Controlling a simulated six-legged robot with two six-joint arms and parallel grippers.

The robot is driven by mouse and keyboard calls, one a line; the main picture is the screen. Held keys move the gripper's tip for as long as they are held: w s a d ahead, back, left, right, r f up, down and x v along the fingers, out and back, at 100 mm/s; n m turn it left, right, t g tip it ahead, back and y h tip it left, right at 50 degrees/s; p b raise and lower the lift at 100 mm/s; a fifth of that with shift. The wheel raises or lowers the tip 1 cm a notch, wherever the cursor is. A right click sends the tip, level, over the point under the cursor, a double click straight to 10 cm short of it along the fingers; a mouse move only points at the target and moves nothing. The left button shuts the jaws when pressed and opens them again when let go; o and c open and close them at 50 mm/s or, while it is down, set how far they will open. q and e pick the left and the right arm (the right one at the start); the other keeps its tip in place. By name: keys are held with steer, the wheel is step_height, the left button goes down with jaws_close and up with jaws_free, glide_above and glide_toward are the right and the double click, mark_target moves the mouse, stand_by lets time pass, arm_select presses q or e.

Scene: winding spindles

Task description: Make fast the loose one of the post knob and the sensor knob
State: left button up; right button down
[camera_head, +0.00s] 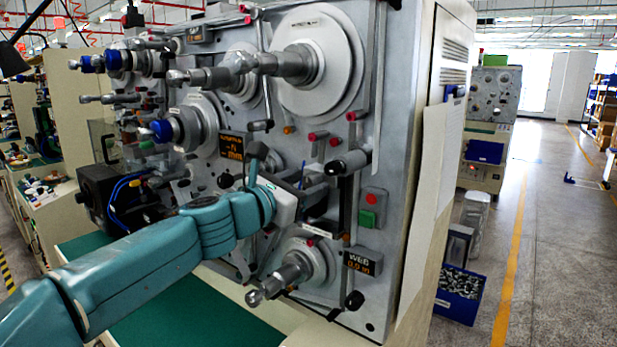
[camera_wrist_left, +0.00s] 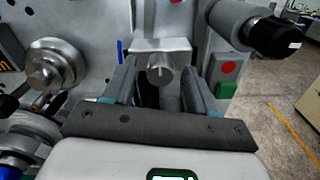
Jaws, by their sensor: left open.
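In the left wrist view a small grey metal knob (camera_wrist_left: 160,68) sits on a grey metal block (camera_wrist_left: 176,44) in front of the machine panel. I cannot tell whether it is the post knob or the sensor knob, nor whether it is loose. My left gripper (camera_wrist_left: 159,88) is open, with one finger on each side of the knob and gaps visible beside it. In the head view my left gripper (camera_head: 290,195) is at the panel's middle, its fingertips partly hidden. The other knob cannot be singled out. My right gripper is not in view.
A black-ended grey rod (camera_wrist_left: 273,35) juts out just right of the fingers; it also shows in the head view (camera_head: 349,163). A green button (camera_head: 367,219) lies below right. A roller spindle (camera_head: 290,275) sticks out below. Large spindles (camera_head: 295,65) project above.

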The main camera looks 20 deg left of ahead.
arm_select(q)
steer(key=shift+w, duration=0.65)
steer(key=shift+d, duration=0.1)
steer(key=shift+s+d+r, duration=0.2)
steer(key=shift+s, duration=0.15)
steer(key=shift+w, duration=0.1)
steer(key=shift+w+a+f, duration=0.1)
steer(key=shift+w+f, duration=0.05)
steer(key=shift+w, duration=0.1)
steer(key=c, duration=0.9)
steer(key=shift+c, duration=0.8)
